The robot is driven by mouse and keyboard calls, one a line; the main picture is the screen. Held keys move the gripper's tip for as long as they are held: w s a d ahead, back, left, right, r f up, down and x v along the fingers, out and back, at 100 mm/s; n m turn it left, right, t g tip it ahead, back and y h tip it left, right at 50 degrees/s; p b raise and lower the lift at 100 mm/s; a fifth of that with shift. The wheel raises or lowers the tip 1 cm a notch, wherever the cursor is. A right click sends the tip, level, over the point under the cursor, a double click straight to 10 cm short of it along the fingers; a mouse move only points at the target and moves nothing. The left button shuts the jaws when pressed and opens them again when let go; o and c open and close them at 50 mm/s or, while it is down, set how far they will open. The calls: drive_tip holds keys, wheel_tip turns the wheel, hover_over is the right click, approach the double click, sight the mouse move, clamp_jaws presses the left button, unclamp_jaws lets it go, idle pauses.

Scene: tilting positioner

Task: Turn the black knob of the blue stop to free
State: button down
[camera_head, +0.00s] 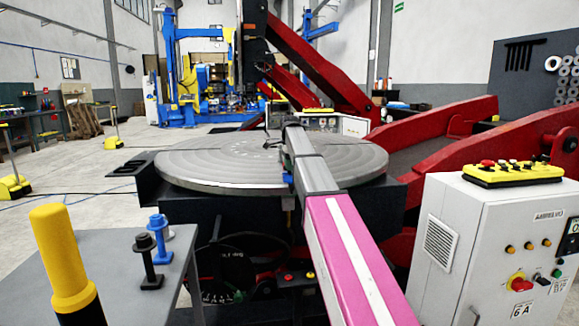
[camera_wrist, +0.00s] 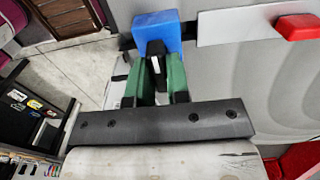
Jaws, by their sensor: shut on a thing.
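The blue stop (camera_wrist: 157,28) is a block at the top middle of the wrist view, beside the grey round table. Its black knob (camera_wrist: 155,49) sticks out from it toward my gripper and carries a white mark. My gripper (camera_wrist: 157,68) has green fingers, shut on the black knob from both sides. Part of the knob is hidden between the fingers.
The grey round table (camera_head: 220,165) lies under my arm. A red block (camera_wrist: 298,27) sits on a white strip (camera_wrist: 235,24) right of the stop. A control cabinet (camera_head: 490,250) stands at right; a grey bench (camera_head: 120,235) with a yellow-black post (camera_head: 62,255) stands at front left.

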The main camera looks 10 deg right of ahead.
drive_tip(key=shift+n, duration=0.3)
drive_tip(key=n, duration=1.3)
drive_tip(key=shift+n, duration=2.1)
drive_tip(key=c, duration=1.1)
unclamp_jaws()
